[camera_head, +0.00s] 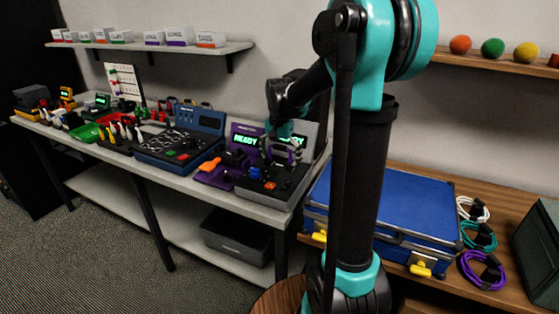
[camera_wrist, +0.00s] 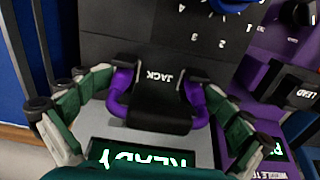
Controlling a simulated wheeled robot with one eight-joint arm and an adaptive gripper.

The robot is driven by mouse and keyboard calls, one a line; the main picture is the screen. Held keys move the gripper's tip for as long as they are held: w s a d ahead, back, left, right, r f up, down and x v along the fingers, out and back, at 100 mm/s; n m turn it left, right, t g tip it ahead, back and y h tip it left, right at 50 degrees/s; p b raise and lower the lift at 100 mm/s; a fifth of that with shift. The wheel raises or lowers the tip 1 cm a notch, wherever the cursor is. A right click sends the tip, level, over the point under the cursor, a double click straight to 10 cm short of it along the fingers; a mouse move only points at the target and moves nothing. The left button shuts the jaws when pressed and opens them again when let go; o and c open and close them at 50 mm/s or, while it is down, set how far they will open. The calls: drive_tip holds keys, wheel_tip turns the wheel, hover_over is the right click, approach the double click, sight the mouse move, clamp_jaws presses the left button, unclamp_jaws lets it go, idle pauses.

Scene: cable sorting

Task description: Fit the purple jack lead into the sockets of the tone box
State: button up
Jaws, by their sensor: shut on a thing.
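The tone box (camera_head: 285,192) is a dark unit with a grey upright back and a lit READY screen, at the right end of the grey bench. In the wrist view its dark panel (camera_wrist: 105,45) lies ahead, with a blue knob at the top edge. The purple jack lead (camera_wrist: 113,105) has a black body marked JACK and a purple loop on each side. My gripper (camera_wrist: 155,82) is shut on it, one finger at each side. In the head view my gripper (camera_head: 283,150) is over the tone box. Whether the plugs sit in the sockets is hidden.
A purple module (camera_head: 215,177) with its own READY screen stands close beside the tone box. A blue case (camera_head: 385,208) lies on the wooden table at right, beside coiled white, teal and purple cables (camera_head: 483,270). A grey bin (camera_head: 238,235) sits on the lower shelf.

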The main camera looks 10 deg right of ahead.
sight(279, 146)
drive_tip(key=shift+s, duration=0.1)
idle(0.3)
drive_tip(key=o, duration=1.3)
drive_tip(key=shift+o, duration=0.2)
drive_tip(key=shift+r, duration=4.1)
